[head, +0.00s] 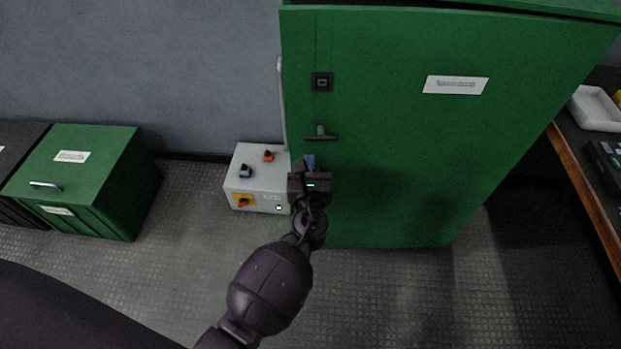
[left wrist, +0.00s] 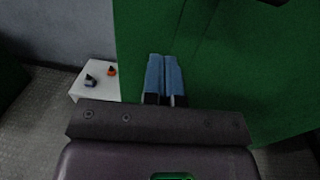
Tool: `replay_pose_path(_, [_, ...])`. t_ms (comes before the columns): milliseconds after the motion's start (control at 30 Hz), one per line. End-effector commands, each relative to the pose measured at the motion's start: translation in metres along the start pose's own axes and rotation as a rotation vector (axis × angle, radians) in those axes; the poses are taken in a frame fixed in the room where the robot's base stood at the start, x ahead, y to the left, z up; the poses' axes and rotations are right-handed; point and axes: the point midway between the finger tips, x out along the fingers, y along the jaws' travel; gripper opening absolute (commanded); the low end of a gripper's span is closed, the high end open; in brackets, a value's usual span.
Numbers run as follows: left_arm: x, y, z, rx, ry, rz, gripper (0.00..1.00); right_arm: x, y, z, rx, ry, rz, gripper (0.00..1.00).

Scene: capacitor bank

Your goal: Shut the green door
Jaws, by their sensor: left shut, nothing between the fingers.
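The green door (head: 400,140) is the tall front face of a green cabinet. It has a black lever handle (head: 320,137), a black square lock plate (head: 322,82) and a white label. A dark line runs along its top edge; I cannot tell whether the door is fully flush. My left gripper (head: 309,161) is shut and empty, in front of the door's lower left part, below the handle. In the left wrist view its blue fingers (left wrist: 165,76) lie together before the green door (left wrist: 225,75). Contact with the door cannot be told. My right gripper is not in view.
A grey control box (head: 262,182) with coloured knobs stands left of the door. A lower green cabinet (head: 95,170) is farther left. A bench with a white tray (head: 597,108) runs along the right. Ribbed floor (head: 390,300) is clear in front.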

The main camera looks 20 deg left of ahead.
Motion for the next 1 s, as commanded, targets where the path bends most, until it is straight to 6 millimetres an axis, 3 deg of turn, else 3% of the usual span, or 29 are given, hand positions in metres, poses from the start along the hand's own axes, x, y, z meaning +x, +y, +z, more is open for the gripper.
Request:
replay_pose_path(200, [0.014, 0.000, -0.001, 0.001, 0.001, -0.001, 0.00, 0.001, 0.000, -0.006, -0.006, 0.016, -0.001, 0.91])
replay_pose_path(633, [0.019, 0.000, 0.000, 0.001, 0.000, -0.005, 0.00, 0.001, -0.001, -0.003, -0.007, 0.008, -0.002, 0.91])
replay_pose_path(1000, [0.077, -0.001, 0.000, 0.003, -0.003, -0.112, 0.00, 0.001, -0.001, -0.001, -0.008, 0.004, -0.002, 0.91])
